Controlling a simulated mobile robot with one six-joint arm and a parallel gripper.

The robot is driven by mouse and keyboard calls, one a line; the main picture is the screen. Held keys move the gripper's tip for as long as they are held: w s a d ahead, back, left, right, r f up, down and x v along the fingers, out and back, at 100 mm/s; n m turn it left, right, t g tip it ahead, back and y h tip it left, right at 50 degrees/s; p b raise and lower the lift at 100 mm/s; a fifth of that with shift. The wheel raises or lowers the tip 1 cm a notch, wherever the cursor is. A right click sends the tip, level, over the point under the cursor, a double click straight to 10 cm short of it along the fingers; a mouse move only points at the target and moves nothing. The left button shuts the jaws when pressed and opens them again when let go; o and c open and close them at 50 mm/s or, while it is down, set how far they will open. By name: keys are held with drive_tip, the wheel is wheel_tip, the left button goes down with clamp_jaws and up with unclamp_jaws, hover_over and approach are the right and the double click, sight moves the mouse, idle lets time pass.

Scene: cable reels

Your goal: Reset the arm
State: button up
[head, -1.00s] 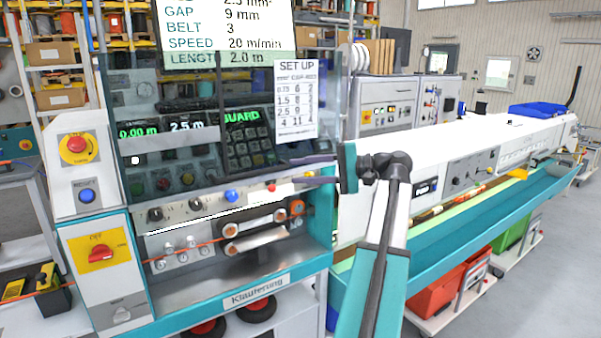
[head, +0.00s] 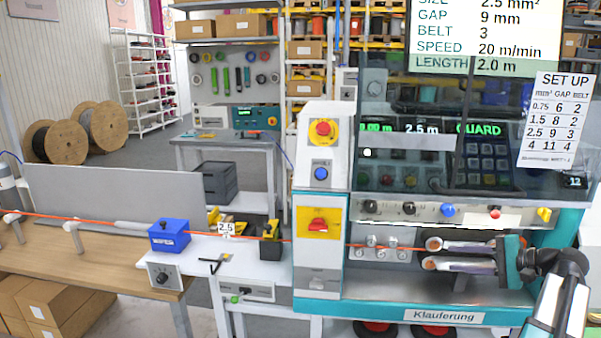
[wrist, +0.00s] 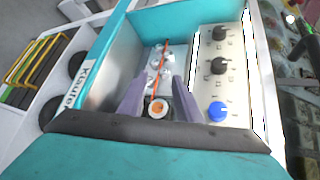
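My gripper (head: 466,256) is at the right in the head view, in front of the belt bay of the teal and white machine (head: 445,305). Its two purple fingers point left in that view and overlap the belt rollers (head: 436,243). In the wrist view my gripper (wrist: 160,84) is open, its fingers apart with nothing held between them. An orange-centred round part (wrist: 157,108) shows between the fingers, in the machine bay. Whether the fingers touch anything cannot be told. My arm comes in from the lower right.
A clear guard (head: 400,150) hangs over the lit panel above my gripper. Knobs and a blue button (head: 448,209) line the strip just above it. An orange cable (head: 100,221) runs in from the left past a blue box (head: 168,235). Open floor lies at the back left.

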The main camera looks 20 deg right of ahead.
drive_tip(key=w+a+f+n+g, duration=0.2)
drive_tip(key=a+f+g, duration=0.1)
drive_tip(key=a+f, duration=1)
drive_tip(key=w+a+f+n+g, duration=0.15)
drive_tip(key=a+f+g, duration=0.45)
drive_tip(key=f, duration=1)
drive_tip(key=s+a+f+n+g, duration=0.1)
drive_tip(key=s+a+f, duration=0.2)
drive_tip(key=a+f, duration=0.5)
drive_tip(key=s+a+f+n+g, duration=0.1)
drive_tip(key=s+a+f+n, duration=0.15)
drive_tip(key=a+f, duration=0.45)
drive_tip(key=s+a+f+n+g+h, duration=0.3)
drive_tip(key=s+f, duration=0.5)
drive_tip(key=s, duration=0.4)
drive_tip(key=s+a+f+n+g+h, duration=0.3)
drive_tip(key=s+f, duration=0.5)
drive_tip(key=s, duration=0.3)
drive_tip(key=a+n+h, duration=0.1)
drive_tip(key=a+n, duration=0.1)
drive_tip(key=a, duration=0.1)
drive_tip(key=shift+s+a+b, duration=0.3)
drive_tip(key=shift+s+a, duration=0.05)
drive_tip(key=shift+a, duration=0.05)
